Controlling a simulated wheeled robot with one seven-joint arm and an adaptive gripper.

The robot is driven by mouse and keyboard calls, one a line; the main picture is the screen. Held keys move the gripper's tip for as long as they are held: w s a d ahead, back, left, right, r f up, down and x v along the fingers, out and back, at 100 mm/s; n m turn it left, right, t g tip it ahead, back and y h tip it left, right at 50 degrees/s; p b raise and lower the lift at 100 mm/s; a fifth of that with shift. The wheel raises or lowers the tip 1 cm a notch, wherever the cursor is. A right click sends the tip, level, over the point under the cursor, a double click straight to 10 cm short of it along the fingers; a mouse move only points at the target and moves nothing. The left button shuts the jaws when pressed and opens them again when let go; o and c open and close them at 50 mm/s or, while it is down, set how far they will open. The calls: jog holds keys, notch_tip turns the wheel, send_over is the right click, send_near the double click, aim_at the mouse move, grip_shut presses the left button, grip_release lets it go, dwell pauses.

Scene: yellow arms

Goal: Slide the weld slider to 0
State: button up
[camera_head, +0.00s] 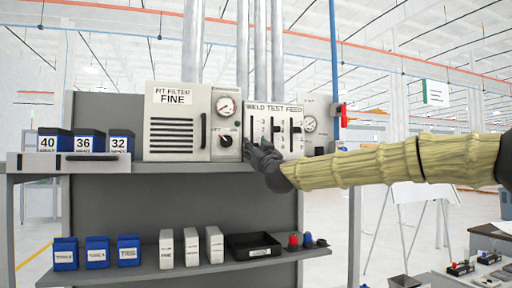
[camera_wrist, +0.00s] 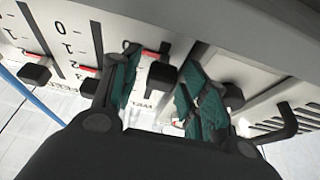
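The white control panel (camera_head: 293,146), lettered WELD TEST FEED, stands on the shelf unit with upright slider slots and scale numbers. The test slider (camera_head: 277,129) and feed slider (camera_head: 296,129) show as black knobs. My gripper (camera_head: 258,150) is in front of the panel's lower left, under the WELD word, hiding the weld slider in the head view. In the wrist view, the panel looks upside down. A black knob, seemingly the weld slider (camera_wrist: 161,77), sits between my two teal-padded fingers. The fingers are apart, with a gap visible beside the knob; contact is unclear.
A filter box (camera_head: 175,125) with a handle and a gauge unit (camera_head: 226,125) with a dark knob adjoin the panel on the left. Another gauge (camera_head: 310,124) is close on the right.

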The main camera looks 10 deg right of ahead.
jog(key=shift+s+r, duration=0.1)
jog(key=v, duration=1.2)
dwell(0.4)
